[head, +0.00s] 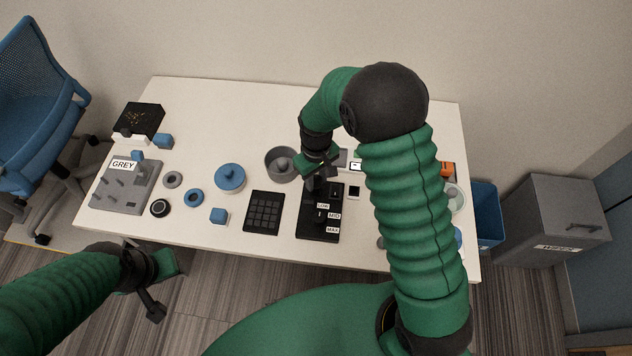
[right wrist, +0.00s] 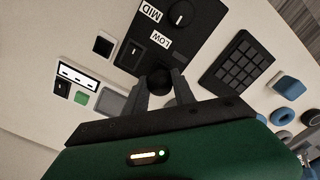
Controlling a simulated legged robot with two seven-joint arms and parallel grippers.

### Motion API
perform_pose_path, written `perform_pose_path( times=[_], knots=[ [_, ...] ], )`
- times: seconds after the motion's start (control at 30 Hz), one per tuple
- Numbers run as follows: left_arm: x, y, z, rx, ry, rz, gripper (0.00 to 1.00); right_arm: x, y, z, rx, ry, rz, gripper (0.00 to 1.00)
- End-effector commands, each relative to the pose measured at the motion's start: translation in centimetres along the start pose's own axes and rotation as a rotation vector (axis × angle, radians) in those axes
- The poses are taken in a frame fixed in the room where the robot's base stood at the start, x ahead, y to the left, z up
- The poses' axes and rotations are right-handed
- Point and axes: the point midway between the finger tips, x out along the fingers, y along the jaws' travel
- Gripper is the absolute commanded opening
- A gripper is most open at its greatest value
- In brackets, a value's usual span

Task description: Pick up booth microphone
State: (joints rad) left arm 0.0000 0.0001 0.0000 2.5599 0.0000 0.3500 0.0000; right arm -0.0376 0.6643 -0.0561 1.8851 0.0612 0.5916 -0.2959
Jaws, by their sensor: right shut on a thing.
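My right gripper (head: 319,180) is over the far end of a black control panel (head: 308,222) marked LOW, MID and MAX. In the right wrist view its two fingers (right wrist: 158,88) are closed on a small dark rounded thing, which I take for the booth microphone (right wrist: 158,80). Most of that thing is hidden by the fingers, so I cannot tell whether it touches the panel. The panel also shows in the right wrist view (right wrist: 200,22), with a round knob. My left gripper (head: 150,285) hangs empty off the table's front edge; its finger gap is unclear.
On the white table (head: 220,105) are a grey bowl (head: 270,166), a black keypad (head: 264,212), a blue lidded pot (head: 230,178), a GREY-labelled board (head: 112,195) and several small blocks and rings. A blue bin (head: 487,215) and grey cabinet (head: 555,220) stand to the right.

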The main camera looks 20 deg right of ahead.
Motion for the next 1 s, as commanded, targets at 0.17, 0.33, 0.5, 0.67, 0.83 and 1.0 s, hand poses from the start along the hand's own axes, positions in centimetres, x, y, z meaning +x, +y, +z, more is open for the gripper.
perform_pose_path(
  times=[0.17,0.33,0.5,0.67,0.83,1.0],
  knots=[
    [0.5,0.0,0.1,0.000,0.000,0.000,0.36,-1.3,-1.2,1.6,-0.001,-0.002,-0.001,0.00],
    [1.1,0.0,0.3,0.000,0.000,0.000,0.36,-1.7,-3.8,5.1,-0.003,-0.001,-0.001,0.00],
    [1.5,0.0,0.4,0.000,0.000,0.000,0.36,-2.2,-6.8,9.2,-0.004,0.000,-0.001,0.00],
    [1.7,0.0,0.4,0.000,0.000,0.000,0.36,-2.5,-8.7,11.8,-0.002,0.000,-0.001,0.00],
    [1.7,0.0,0.4,0.000,0.000,0.000,0.36,-2.7,-9.4,12.8,0.000,-0.002,-0.001,0.00],
    [1.7,0.0,0.4,0.000,0.000,0.000,0.36,-2.7,-9.5,12.9,0.001,-0.002,-0.001,0.00]
  ],
)
